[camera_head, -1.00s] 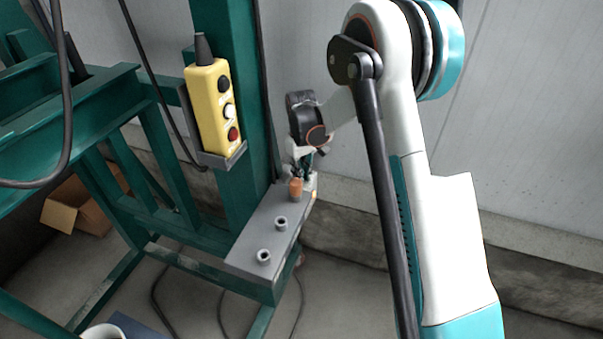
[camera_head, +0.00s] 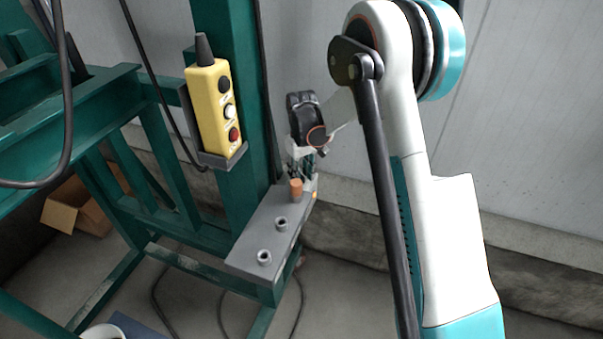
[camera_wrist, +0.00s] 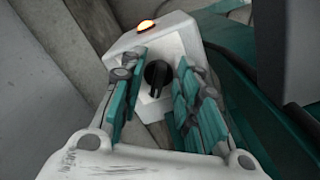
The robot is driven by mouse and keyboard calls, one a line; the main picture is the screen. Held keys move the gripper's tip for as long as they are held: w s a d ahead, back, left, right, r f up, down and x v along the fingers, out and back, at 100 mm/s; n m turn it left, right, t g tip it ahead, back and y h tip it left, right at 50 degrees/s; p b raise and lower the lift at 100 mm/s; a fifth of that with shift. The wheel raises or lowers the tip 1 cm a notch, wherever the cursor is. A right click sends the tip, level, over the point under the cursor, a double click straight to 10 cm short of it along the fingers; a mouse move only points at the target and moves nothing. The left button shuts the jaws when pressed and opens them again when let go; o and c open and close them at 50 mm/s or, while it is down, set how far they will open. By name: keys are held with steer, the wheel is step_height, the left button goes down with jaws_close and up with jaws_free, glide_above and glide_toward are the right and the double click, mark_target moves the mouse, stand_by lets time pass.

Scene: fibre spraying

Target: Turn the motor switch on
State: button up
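The motor switch is a black rotary knob (camera_wrist: 157,75) on the face of a white box (camera_wrist: 128,43) in the wrist view. An amber lamp (camera_wrist: 146,25) glows on top of the box. My gripper (camera_wrist: 157,82) is open, with one teal-padded finger on each side of the knob and visible gaps between the pads and the knob. The knob's grip ridge points roughly down the picture. In the head view my gripper (camera_head: 300,169) is at the far end of a grey shelf (camera_head: 256,237), and it largely hides the switch box.
An orange-brown cylinder (camera_head: 295,188) and two grey sockets (camera_head: 281,223) are on the shelf near my gripper. A yellow push-button box (camera_head: 209,108) hangs on the green frame (camera_head: 232,190) to the left. A pale wall stands behind.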

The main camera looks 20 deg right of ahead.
mark_target(302, 177)
step_height(302, 177, up, 12)
stand_by(0.5)
stand_by(0.3)
steer(key=s+r+m+t, duration=0.2)
steer(key=s+r+t, duration=0.1)
steer(key=s+r, duration=1.15)
steer(key=s+f+t, duration=0.2)
steer(key=s, duration=0.7)
steer(key=s+f+m+t, duration=0.1)
steer(key=s+f+t, duration=0.1)
steer(key=s, duration=0.7)
steer(key=shift+s+m, duration=0.25)
steer(key=shift+m, duration=0.05)
